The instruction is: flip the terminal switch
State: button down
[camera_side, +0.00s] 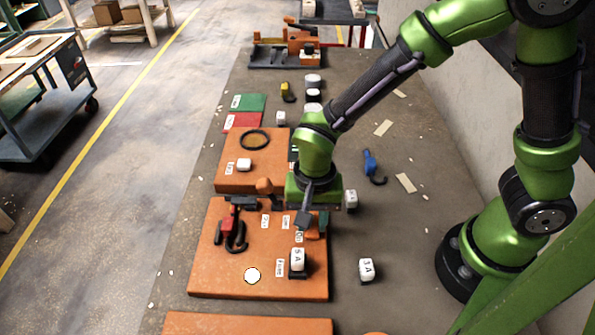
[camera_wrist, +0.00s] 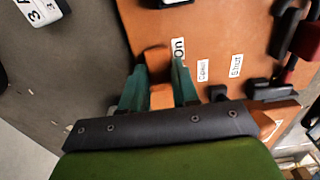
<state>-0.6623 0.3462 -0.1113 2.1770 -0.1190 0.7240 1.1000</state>
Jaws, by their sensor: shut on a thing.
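The terminal switch, an orange lever (camera_wrist: 156,55), stands on the orange board (camera_wrist: 215,40) beside a white "On" label (camera_wrist: 178,50). My gripper (camera_wrist: 160,80) is shut on it, with a dark green finger on either side. In the side view my gripper (camera_side: 312,222) reaches down to the right part of the near orange board (camera_side: 215,285). There the switch (camera_side: 313,236) shows only partly, behind the fingers. I cannot tell clearly which way the lever is tilted.
A white fuse block (camera_side: 298,260) stands on the board near a round white disc (camera_side: 252,275). A red and black clamp (camera_side: 230,232) is at the left. A "3 A" block (camera_side: 367,269) sits on the table.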

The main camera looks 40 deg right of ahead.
aim_at(312, 228)
dwell(0.4)
jog(key=c, duration=0.8)
grip_release()
jog(key=shift+c, duration=0.2)
notch_tip(312, 228, up, 17)
jog(key=shift+s+a, duration=0.25)
jog(key=shift+s, duration=0.05)
